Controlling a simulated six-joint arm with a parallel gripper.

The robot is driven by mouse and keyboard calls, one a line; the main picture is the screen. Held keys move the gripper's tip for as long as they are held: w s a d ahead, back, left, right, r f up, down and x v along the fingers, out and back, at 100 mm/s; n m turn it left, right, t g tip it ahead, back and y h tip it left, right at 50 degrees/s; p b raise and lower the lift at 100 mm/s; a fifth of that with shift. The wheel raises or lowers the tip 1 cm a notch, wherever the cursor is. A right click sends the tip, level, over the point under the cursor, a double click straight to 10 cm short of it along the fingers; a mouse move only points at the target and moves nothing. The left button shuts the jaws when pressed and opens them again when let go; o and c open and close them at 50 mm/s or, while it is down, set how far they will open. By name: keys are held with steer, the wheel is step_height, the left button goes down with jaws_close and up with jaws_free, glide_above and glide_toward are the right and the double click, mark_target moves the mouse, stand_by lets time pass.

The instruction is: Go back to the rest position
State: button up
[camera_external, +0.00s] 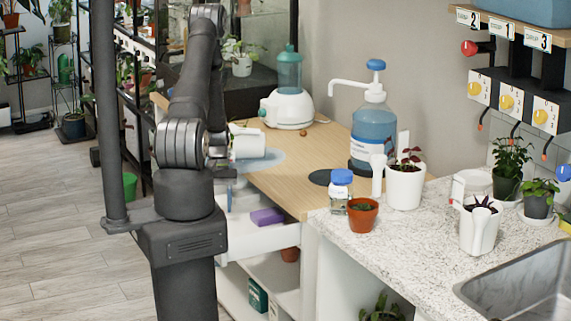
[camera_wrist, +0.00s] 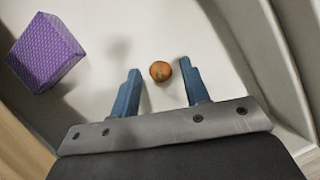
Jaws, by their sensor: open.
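My gripper (camera_wrist: 159,67) shows in the wrist view with its two blue fingers spread apart. It is over the white floor of an open drawer (camera_external: 262,240). A small round orange-brown object (camera_wrist: 160,71) appears between the fingertips in the wrist view, with clear space on both sides; its height relative to the fingers cannot be told. A purple patterned block (camera_wrist: 45,52) lies in the drawer to the left of the fingers. The block also shows in the external view (camera_external: 267,216). In the external view my arm hides most of the gripper.
The wooden counter (camera_external: 300,180) stands above the drawer, with a blue pump bottle (camera_external: 374,125) and a white device with a teal tank (camera_external: 288,105). A speckled worktop (camera_external: 400,245) at the right holds potted plants and a sink (camera_external: 520,290). Open floor (camera_external: 60,240) lies at left.

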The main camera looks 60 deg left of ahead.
steer(key=shift+r, duration=1.75)
steer(key=shift+f, duration=0.6)
step_height(320, 180, down, 2)
steer(key=shift+f, duration=0.1)
steer(key=v, duration=1.2)
steer(key=x, duration=1.2)
steer(key=shift+f, duration=0.25)
step_height(320, 180, up, 4)
steer(key=shift+r, duration=0.2)
steer(key=w+d+r, duration=0.4)
steer(key=d+r, duration=0.3)
steer(key=d, duration=0.4)
step_height(320, 180, up, 34)
steer(key=w, duration=0.1)
steer(key=shift+d+r, duration=0.15)
steer(key=shift+r, duration=0.1)
